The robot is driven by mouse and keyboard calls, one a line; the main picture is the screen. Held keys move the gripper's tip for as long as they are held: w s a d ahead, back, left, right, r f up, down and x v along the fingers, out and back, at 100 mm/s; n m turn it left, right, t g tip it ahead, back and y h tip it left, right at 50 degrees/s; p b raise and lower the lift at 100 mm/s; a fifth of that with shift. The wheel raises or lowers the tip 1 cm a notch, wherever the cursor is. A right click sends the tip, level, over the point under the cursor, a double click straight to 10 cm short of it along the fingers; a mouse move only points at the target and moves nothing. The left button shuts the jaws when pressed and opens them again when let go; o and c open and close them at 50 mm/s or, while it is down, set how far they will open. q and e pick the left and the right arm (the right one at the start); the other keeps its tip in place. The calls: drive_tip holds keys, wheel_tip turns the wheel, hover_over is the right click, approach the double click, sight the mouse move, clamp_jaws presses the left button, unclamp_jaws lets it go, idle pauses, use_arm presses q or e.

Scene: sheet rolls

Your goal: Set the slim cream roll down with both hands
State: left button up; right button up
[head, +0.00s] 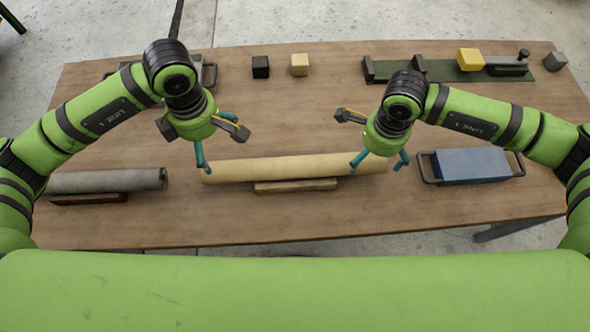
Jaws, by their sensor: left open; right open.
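The slim cream roll (285,167) lies across the front middle of the table, over a low light wooden block (295,186). My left gripper (219,148) is open at the roll's left end, with one teal fingertip close to that end. My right gripper (380,165) is open at the roll's right end. One of its teal fingers overlaps the roll in view and the other shows just past the end. I cannot tell whether any finger touches the roll.
A grey roll (105,180) rests on a dark block (88,199) at left. A blue box with handles (470,164) stands at right. A black cube (260,67), a tan cube (299,64) and a green board (430,70) with a yellow block (470,59) sit at the back. The table's centre is clear.

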wheel_tip(320, 180, up, 6)
drive_tip(key=shift+r, duration=0.15)
idle(0.6)
